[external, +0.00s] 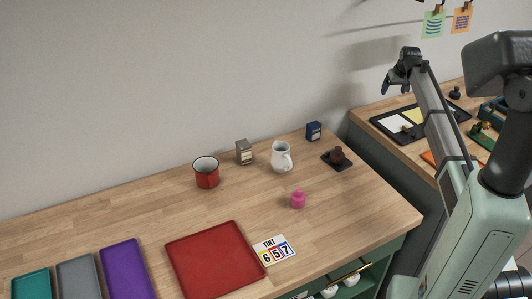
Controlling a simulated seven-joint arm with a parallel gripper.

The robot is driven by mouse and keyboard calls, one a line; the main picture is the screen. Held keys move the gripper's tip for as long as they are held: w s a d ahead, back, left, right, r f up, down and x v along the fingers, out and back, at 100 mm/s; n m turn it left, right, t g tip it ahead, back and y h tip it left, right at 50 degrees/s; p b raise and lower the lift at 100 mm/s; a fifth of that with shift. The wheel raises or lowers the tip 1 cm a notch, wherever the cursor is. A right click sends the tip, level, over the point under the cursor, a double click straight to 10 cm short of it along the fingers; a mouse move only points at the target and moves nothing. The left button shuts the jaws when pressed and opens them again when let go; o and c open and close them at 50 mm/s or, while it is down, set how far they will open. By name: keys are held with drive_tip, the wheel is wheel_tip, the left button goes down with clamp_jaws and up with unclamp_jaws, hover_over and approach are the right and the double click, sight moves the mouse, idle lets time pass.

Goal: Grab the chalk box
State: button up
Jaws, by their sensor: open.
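Two small upright boxes stand at the back of the wooden counter, and I cannot tell from their labels which one is the chalk box. One is a grey box with a pale label (244,153), between a red mug and a white pitcher. The other is a dark blue box (313,131), further right near the wall. My gripper (395,88) is open and empty, raised high to the right of both boxes and well apart from them.
Several trays lie front left. A second desk (362,121) stands right, past a gap.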

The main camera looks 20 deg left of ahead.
drive_tip(key=s+a+n+g, duration=0.1)
drive_tip(key=s+a, duration=0.4)
drive_tip(key=a, duration=0.4)
drive_tip(key=s+a+n+g, duration=0.2)
drive_tip(key=s+a, duration=0.3)
drive_tip(key=a, duration=0.3)
drive_tip(key=r+n+g+h, duration=0.1)
drive_tip(key=n+g+h, duration=0.1)
hover_over(314, 124)
drive_tip(key=f, duration=0.8)
drive_tip(key=shift+w+d, duration=0.15)
drive_tip(key=shift+w, duration=0.1)
drive_tip(key=shift+s+f, duration=0.15)
drive_tip(key=shift+f, duration=1.15)
drive_tip(key=shift+s+f, duration=0.15)
drive_tip(key=shift+f, duration=1.15)
drive_tip(key=shift+c, duration=0.5)
drive_tip(key=c, duration=1)
drive_tip(key=shift+r, duration=0.15)
